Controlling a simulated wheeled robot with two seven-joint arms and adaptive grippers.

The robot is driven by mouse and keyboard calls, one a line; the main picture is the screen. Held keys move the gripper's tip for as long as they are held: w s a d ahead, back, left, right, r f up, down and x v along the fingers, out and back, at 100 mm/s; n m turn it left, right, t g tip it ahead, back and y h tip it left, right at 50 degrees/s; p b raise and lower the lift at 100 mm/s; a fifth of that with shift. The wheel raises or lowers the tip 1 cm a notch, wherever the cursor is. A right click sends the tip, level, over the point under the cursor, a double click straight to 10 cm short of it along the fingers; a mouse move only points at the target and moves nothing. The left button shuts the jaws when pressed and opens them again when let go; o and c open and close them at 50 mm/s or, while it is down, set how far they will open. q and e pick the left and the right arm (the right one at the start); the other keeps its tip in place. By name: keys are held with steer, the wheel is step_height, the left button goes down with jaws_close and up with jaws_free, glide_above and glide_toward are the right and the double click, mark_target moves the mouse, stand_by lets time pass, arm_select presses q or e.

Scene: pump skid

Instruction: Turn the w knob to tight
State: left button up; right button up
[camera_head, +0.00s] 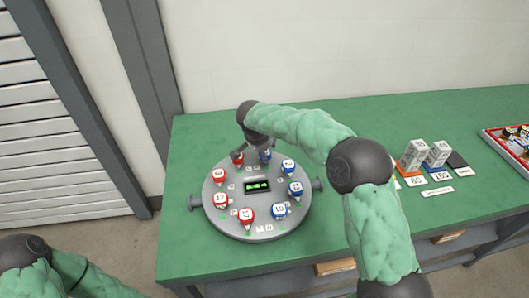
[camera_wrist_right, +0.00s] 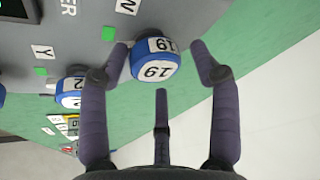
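A round grey panel (camera_head: 213,222) on the green table carries a ring of red and blue numbered knobs around a dark display with green marks (camera_head: 258,187). The letters are too small in the head view to tell which knob is w. My right gripper (camera_head: 254,152) is over the panel's far edge. In the right wrist view a blue knob with a white top reading 19 (camera_wrist_right: 155,68) sits between the spread fingers of my right gripper (camera_wrist_right: 158,54). The left finger is close to it; a gap shows on the right. A plate reading N or Z lies beside it. My left gripper is out of view.
Another blue knob (camera_wrist_right: 72,92) and a Y plate (camera_wrist_right: 42,52) are nearby in the wrist view. Grey and white blocks (camera_head: 414,155) on number cards and a red-edged tray (camera_head: 510,150) are at the right. The table (camera_head: 185,150) is clear left of the panel.

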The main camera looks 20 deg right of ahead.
steer(key=shift+a, duration=0.1)
steer(key=v, duration=1.2)
stand_by(0.4)
